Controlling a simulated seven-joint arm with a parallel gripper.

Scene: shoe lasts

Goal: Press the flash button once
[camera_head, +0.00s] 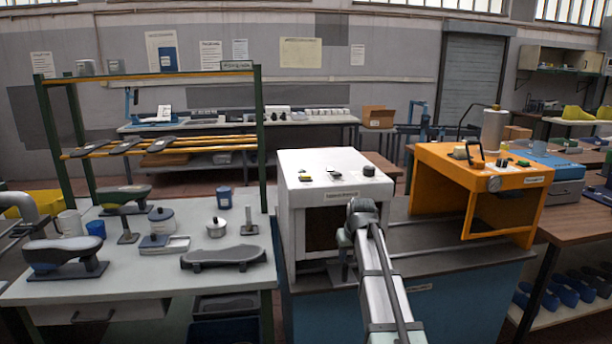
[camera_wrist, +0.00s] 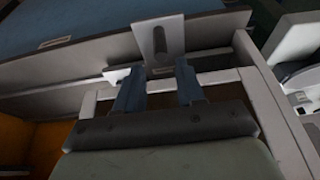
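The white box-shaped machine (camera_head: 312,230) stands right of the light worktable, with a dark opening in front. On its top are a small yellow-green part (camera_head: 305,178), a small dark switch-like part (camera_head: 333,172) and a dark round knob (camera_head: 369,171). Its front label is too small to read, so I cannot tell which part is the flash button. My gripper (camera_head: 343,262) hangs in front of this machine, below its top. In the wrist view my gripper (camera_wrist: 158,75) has two dark fingers apart with nothing between them. They point towards a pale plate with a dark slot (camera_wrist: 161,40).
An orange machine (camera_head: 430,173) stands to the right. Space above the white machine is clear.

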